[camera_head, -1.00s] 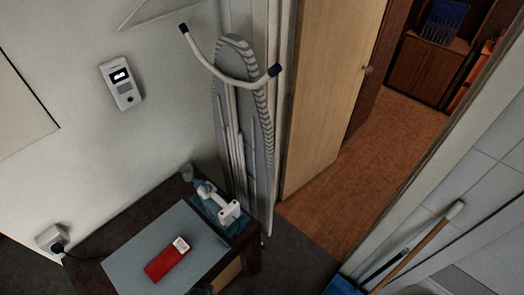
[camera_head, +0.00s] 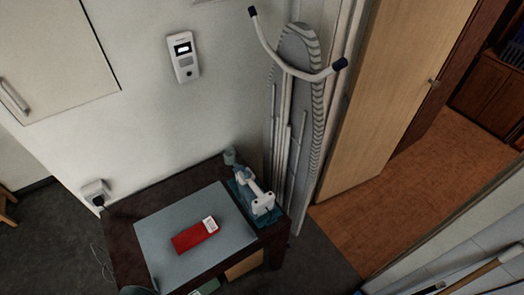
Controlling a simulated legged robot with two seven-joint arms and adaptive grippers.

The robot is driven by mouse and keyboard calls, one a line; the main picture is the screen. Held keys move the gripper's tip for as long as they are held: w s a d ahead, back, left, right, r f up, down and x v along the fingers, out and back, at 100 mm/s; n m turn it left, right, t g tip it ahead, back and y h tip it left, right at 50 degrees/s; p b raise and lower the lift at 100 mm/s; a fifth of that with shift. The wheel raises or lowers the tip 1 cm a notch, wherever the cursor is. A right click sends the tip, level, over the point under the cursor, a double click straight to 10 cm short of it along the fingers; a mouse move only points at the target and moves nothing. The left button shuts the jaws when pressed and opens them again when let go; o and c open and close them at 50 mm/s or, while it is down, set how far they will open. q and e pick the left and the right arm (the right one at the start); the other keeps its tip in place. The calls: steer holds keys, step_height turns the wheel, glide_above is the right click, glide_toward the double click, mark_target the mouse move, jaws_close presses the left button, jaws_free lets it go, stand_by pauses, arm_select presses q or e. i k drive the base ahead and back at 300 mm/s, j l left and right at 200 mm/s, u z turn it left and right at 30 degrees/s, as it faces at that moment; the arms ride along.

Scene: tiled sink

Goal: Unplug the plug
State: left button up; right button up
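A black plug (camera_head: 98,201) sits in a white wall socket (camera_head: 95,188), low on the wall at the left of the head view, just beyond the table's left corner. It appears pushed into the socket. A dark, thin cord seems to run from it toward the dark table (camera_head: 123,212), but its course is hard to follow. Neither of my grippers can be made out in the view.
A grey mat (camera_head: 160,232) on the table holds a red item (camera_head: 195,236). A white and teal appliance (camera_head: 262,203) stands at the table's right edge. An ironing board (camera_head: 297,130) leans at the wall beside an open door (camera_head: 395,90).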

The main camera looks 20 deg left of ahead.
mark_target(98, 201)
steer(key=u, duration=2.3)
